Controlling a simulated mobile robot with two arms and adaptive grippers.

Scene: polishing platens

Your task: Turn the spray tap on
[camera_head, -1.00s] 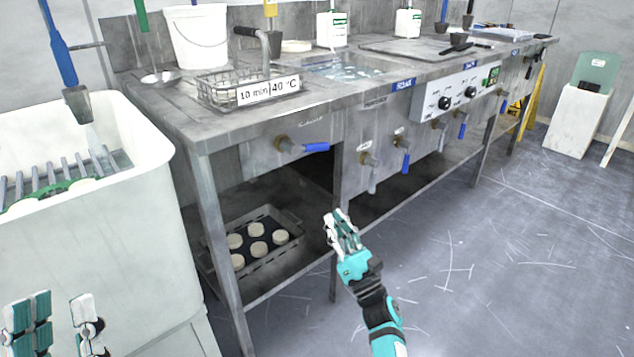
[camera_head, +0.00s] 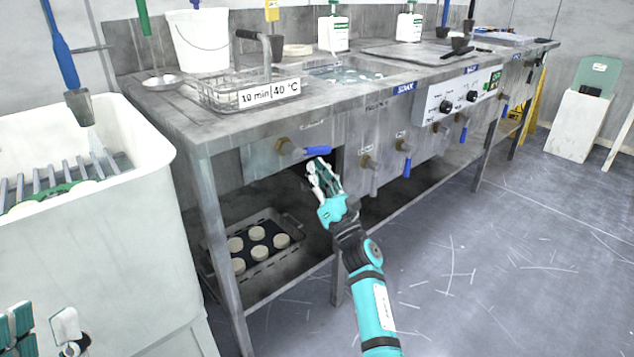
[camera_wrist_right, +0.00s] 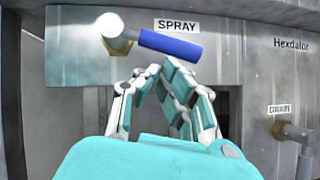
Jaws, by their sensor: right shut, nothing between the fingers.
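In the right wrist view the lever (camera_wrist_right: 170,44) tilts slightly down to the right beneath the SPRAY label (camera_wrist_right: 177,26). My right gripper (camera_head: 318,164) is shut and empty, its fingertips just below the lever. In the wrist view the fingertips (camera_wrist_right: 154,72) lie close under the lever; I cannot tell whether they touch it. My left gripper (camera_head: 40,318) is at the bottom left, fingers apart, partly cut off.
A second tap (camera_head: 368,162) and a blue-levered tap (camera_head: 405,147) sit further right. A wire basket (camera_head: 215,100) stands on the bench. A tray of pale discs (camera_head: 297,232) lies on the lower shelf. A white tub (camera_head: 100,240) stands left.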

